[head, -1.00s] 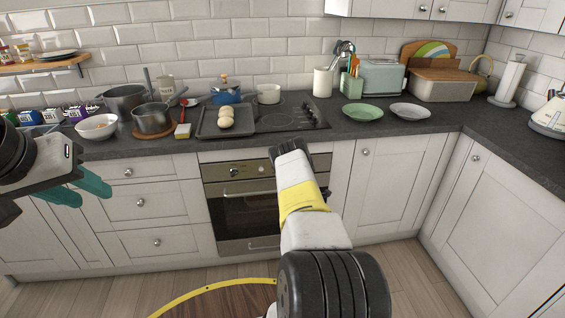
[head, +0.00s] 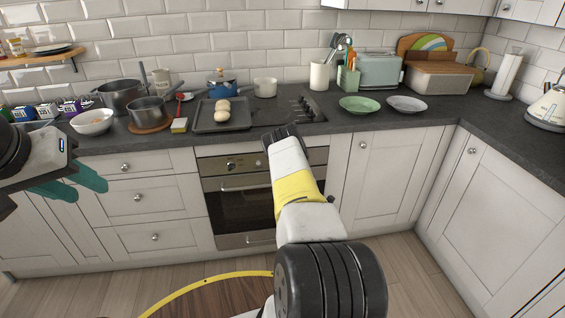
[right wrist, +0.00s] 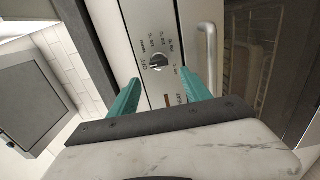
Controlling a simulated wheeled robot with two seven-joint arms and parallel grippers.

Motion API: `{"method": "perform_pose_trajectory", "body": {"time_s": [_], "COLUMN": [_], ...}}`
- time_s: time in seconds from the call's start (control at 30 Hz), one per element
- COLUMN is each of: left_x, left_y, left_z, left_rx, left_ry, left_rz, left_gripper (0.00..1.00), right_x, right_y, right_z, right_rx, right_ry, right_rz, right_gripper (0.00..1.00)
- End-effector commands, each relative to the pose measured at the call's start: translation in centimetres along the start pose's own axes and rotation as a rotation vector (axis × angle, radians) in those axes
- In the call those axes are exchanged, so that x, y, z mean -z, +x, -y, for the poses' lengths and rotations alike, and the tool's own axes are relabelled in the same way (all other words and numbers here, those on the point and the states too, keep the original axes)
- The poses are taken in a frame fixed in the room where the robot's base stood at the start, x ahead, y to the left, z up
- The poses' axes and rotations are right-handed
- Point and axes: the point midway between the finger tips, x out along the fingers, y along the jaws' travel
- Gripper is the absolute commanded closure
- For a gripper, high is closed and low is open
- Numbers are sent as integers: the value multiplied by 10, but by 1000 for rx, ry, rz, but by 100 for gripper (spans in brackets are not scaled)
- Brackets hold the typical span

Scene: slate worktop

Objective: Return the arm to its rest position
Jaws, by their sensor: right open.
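My right arm (head: 298,190), white with a yellow band and black joints, reaches forward in the middle of the head view, in front of the oven. Its gripper is hidden there. In the right wrist view my right gripper (right wrist: 160,77) has its two teal fingers wide apart with nothing between them. The oven's control panel and knob (right wrist: 158,62) show beyond the fingers. My left gripper (head: 80,183) is at the left edge of the head view, in front of the drawers. Its teal fingers overlap from this angle, and no held object shows.
The oven (head: 236,200) sits below the slate worktop (head: 305,139). A baking tray (head: 240,121) with several pale round items, a saucepan (head: 147,112), a white bowl (head: 92,122) and a green plate (head: 360,106) stand on top. The floor (head: 400,275) at right is clear.

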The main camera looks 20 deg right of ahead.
Motion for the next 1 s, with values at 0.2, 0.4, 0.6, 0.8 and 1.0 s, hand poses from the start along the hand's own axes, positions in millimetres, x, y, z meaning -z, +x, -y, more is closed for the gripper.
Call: {"method": "perform_pose_trajectory", "body": {"time_s": [0.2, 0.4, 0.6, 0.8, 1.0], "left_x": [0, 0, 0, 0, 0], "left_y": [0, 0, 0, 0, 0], "left_z": [0, 0, 0, 0, 0], "left_rx": [0, 0, 0, 0, 0], "left_ry": [0, 0, 0, 0, 0], "left_rz": [0, 0, 0, 0, 0], "left_gripper": [64, 64, 64, 64, 64], "right_x": [0, -1, -6, 6, 38], "right_y": [0, 6, 36, 50, 33], "right_z": [0, -8, -71, -155, -234], "right_rx": [0, 5, 61, 163, 279], "right_ry": [0, 16, 176, 447, 723], "right_rz": [0, 11, 101, 204, 264], "right_gripper": [44, 44, 44, 44, 44]}}
